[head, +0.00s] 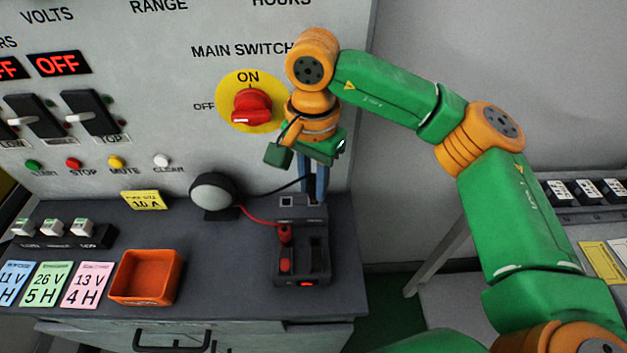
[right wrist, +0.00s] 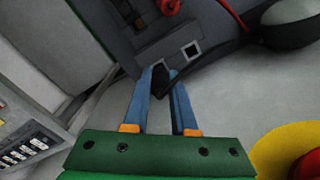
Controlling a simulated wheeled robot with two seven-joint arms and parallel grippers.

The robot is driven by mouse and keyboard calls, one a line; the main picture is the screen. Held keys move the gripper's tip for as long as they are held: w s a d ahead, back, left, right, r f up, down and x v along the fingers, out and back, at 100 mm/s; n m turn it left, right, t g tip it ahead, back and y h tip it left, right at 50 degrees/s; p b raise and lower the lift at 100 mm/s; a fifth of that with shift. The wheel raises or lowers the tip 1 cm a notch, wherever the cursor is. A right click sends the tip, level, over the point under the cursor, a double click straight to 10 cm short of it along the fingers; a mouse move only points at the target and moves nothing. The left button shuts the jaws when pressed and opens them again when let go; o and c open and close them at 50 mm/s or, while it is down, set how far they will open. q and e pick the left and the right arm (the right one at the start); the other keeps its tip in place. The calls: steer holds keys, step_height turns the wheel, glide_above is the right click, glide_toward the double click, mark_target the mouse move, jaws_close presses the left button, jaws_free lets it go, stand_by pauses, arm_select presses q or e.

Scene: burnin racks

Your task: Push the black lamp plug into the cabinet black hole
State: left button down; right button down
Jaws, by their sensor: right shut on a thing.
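My right gripper (head: 313,197) points down at the back of a small dark socket box (head: 318,269) on the cabinet ledge. In the right wrist view its blue fingers (right wrist: 162,75) are shut on the black lamp plug (right wrist: 160,80). The plug is at the box's back edge; I cannot tell how deep it sits in any hole. A square pale-rimmed hole (head: 287,202) shows beside the fingers, also in the right wrist view (right wrist: 191,49). The black cable runs to the round lamp (head: 212,192). A red plug (head: 285,234) stands in the box. My left gripper is not in view.
The cabinet panel (head: 150,100) with a red main switch (head: 251,106) rises behind. An orange tray (head: 146,277), coloured cards (head: 45,285) and a yellow label (head: 143,200) lie on the ledge. A side table with cards (head: 598,262) stands at the right.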

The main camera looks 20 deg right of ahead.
steer(key=shift+f+b, duration=0.65)
steer(key=shift+f, duration=0.15)
stand_by(0.4)
steer(key=shift+c, duration=1.2)
jaws_free()
step_height(320, 180, up, 6)
steer(key=p, duration=0.4)
steer(key=shift+f+p, duration=0.15)
steer(key=shift+p, duration=0.25)
steer(key=shift+f, duration=0.1)
